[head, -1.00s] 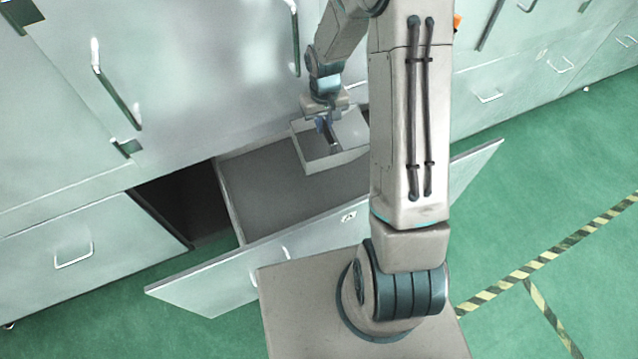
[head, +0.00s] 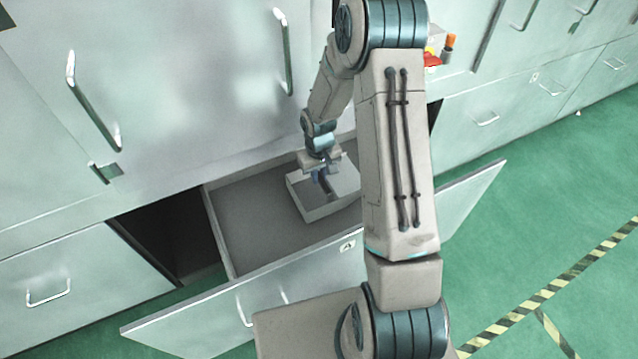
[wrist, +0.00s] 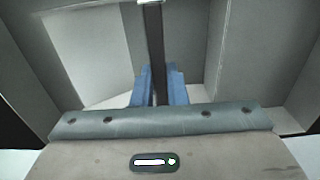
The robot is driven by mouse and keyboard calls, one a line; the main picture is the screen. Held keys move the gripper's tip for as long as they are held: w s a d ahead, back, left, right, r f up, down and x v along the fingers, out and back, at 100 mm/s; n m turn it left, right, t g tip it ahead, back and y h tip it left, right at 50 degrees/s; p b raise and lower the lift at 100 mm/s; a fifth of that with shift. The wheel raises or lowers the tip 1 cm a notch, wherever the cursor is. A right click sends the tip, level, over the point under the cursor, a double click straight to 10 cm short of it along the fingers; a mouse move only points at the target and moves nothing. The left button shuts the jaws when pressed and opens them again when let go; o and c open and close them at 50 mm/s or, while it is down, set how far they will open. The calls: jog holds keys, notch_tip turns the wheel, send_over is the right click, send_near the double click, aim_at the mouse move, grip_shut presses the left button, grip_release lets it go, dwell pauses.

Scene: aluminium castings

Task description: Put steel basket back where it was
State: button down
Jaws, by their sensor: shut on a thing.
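The steel basket (head: 335,210) is a light grey, open-topped box with a dark bar across its middle. It is inside the outline of the open drawer (head: 250,215), toward its right part. My gripper (head: 320,178) is over the basket, and its blue fingers (wrist: 158,88) are shut on the dark bar (wrist: 154,45), as the wrist view shows. The basket looks roughly level. I cannot tell whether its bottom touches the drawer floor. My arm hides the drawer's right end.
The drawer front (head: 240,305) stands out over the green floor (head: 540,230). The drawer's left part is empty. Cabinet doors with bar handles (head: 92,100) rise behind it. Red and orange items (head: 440,52) sit behind my arm. A striped floor line (head: 560,285) runs at right.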

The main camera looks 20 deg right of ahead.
aim_at(319, 195)
jog(key=shift+f, duration=1.8)
jog(key=shift+f, duration=0.2)
jog(key=c, duration=1.5)
grip_release()
jog(key=shift+o, duration=0.2)
jog(key=shift+r, duration=0.1)
